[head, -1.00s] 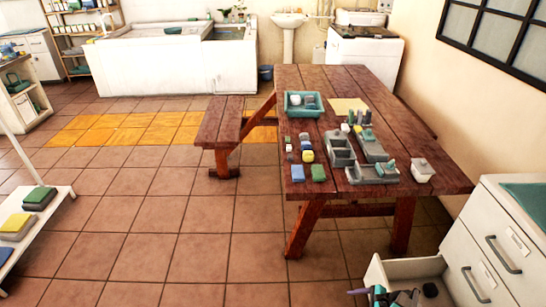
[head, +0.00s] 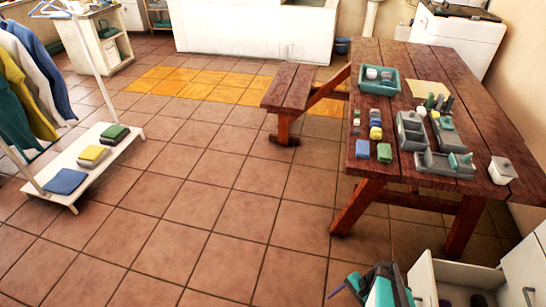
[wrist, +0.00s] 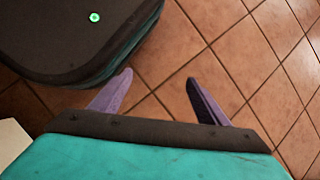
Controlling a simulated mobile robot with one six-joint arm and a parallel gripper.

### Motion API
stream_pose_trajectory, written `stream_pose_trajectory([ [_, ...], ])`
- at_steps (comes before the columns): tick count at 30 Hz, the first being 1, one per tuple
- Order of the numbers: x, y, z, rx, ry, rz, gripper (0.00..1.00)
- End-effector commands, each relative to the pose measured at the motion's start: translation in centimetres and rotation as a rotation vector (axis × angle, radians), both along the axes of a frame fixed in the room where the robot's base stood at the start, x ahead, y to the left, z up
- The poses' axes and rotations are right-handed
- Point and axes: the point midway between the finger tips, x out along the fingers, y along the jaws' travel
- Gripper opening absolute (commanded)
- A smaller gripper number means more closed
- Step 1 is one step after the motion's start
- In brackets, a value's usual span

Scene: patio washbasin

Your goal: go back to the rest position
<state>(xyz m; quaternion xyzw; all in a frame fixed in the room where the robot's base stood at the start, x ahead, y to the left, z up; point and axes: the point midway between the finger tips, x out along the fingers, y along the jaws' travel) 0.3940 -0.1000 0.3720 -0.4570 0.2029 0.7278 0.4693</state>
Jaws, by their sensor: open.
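My gripper (wrist: 158,90) shows in the wrist view with its two purple fingers apart and nothing between them. Tiled floor lies below the fingers. A dark rounded part with a green light, probably my own base, fills the upper left of that view. In the head view my teal and dark arm end (head: 380,287) is at the bottom edge, left of an open drawer (head: 425,280). One purple finger pokes out to its left; the rest of the fingers are hidden there.
A wooden picnic table (head: 385,205) stands at the right with a teal tray (head: 364,80), grey trays, sponges and a lidded pot (head: 502,170). Its bench (head: 288,87) is on its left. A clothes rack (head: 50,190) stands at the left. The tiled floor between is clear.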

Motion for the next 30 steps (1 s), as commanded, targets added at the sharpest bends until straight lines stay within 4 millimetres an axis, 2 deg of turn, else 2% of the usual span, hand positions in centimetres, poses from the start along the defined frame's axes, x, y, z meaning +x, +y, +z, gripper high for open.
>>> stream_pose_trajectory([
  [1, -0.6, 1.1, 0.0, -0.008, 0.001, 0.056, 0.69],
  [6, -2.0, 3.5, 0.0, -0.036, 0.005, 0.232, 0.69],
  [15, -4.8, 6.9, 0.3, -0.081, 0.011, 0.541, 0.69],
  [24, -7.5, 9.1, 0.9, -0.123, 0.016, 0.849, 0.69],
  [30, -8.7, 9.8, 1.2, -0.144, 0.020, 1.008, 0.69],
])
